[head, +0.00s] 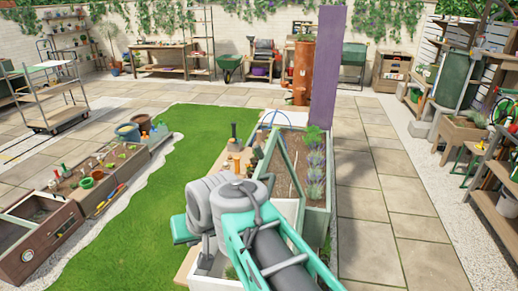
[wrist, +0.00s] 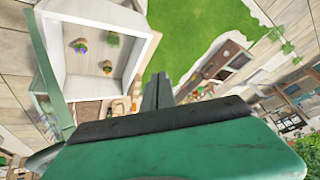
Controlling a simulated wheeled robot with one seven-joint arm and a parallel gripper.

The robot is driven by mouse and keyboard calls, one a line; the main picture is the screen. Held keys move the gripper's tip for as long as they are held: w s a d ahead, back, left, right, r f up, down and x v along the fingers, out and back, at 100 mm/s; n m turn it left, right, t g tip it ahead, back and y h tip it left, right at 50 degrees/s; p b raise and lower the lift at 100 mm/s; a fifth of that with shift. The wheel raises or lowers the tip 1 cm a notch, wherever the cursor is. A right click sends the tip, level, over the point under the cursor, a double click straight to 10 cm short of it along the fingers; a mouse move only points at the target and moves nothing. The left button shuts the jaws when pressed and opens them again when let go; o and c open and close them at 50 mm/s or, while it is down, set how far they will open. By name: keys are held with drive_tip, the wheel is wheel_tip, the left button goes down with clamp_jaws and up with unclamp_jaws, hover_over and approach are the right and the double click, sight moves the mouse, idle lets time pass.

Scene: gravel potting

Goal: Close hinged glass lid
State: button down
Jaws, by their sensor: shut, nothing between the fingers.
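The glass lid, with its green frame (wrist: 46,72), stands raised along the left side of a white-walled box (wrist: 138,22) in the wrist view. In the head view the lid's frame (head: 288,160) leans up beside the planter, partly behind my arm. The box is open and holds a few small plants (wrist: 108,67). My gripper (wrist: 158,92) is shut and empty, its dark fingers together near the box's lower right corner, apart from the lid frame in the picture. In the head view my arm hides the fingers and most of the box.
A green planter (head: 316,222) with lavender stands right of the lid. Pots and tools (head: 236,150) sit on a wooden surface behind. A tall purple panel (head: 327,65) rises at the back. Lawn (head: 170,170) lies left and open paving (head: 375,200) right.

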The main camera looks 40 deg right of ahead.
sight(272, 175)
drive_tip(key=w+d+r+m+t+h+b, duration=0.1)
drive_tip(key=w+d+r+m+t+b, duration=0.2)
drive_tip(key=d, duration=0.5)
drive_tip(key=w+d+r+m+t+b, duration=0.1)
drive_tip(key=w+d+r+m+t, duration=0.2)
drive_tip(key=d, duration=0.6)
drive_tip(key=s+d+r+m+b, duration=0.1)
drive_tip(key=d, duration=0.2)
drive_tip(key=s+d+r+m, duration=0.1)
drive_tip(key=d+m, duration=0.1)
drive_tip(key=d, duration=0.1)
drive_tip(key=s+d+r+m+h+b, duration=0.1)
drive_tip(key=s+d+r+m, duration=0.1)
drive_tip(key=d, duration=0.1)
drive_tip(key=shift+s+t+b, duration=0.1)
drive_tip(key=shift+t+b, duration=0.2)
drive_tip(key=shift+t, duration=0.1)
drive_tip(key=s+d+r+m+t+h, duration=0.1)
drive_tip(key=s+d+r+m, duration=0.2)
drive_tip(key=s+d, duration=0.2)
drive_tip(key=shift+t, duration=0.3)
drive_tip(key=w+f, duration=0.1)
drive_tip(key=w, duration=0.3)
drive_tip(key=w+f, duration=0.1)
drive_tip(key=w, duration=0.3)
drive_tip(key=w+a+f+p, duration=0.1)
drive_tip(key=w+f, duration=0.1)
drive_tip(key=w, duration=0.2)
drive_tip(key=shift+w, duration=0.1)
